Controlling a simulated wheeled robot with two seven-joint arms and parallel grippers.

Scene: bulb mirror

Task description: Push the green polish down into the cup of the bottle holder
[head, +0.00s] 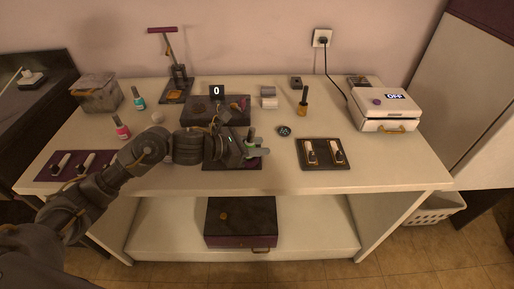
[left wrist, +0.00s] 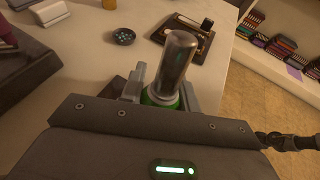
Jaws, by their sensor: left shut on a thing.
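The green polish shows in the left wrist view as a long dark shiny cap (left wrist: 178,60) above a green body (left wrist: 159,98). My left gripper (left wrist: 161,92) is shut around the green body, one finger on each side. In the head view my left gripper (head: 257,150) is low over the front middle of the table, with the polish's dark cap (head: 251,134) rising from it. A dark flat base (head: 232,166), perhaps that of the bottle holder, lies under it. The holder's cup is hidden, so I cannot tell how deep the polish sits. My right gripper is not in view.
A round dark dish (head: 284,131) and a dark tray (head: 324,165) with two small items lie to the right. A white "OFF" box (head: 385,112) stands further right. A dark unit with a "0" display (head: 216,91) and an amber bottle (head: 303,103) stand behind. A pink polish (head: 121,130) stands left.

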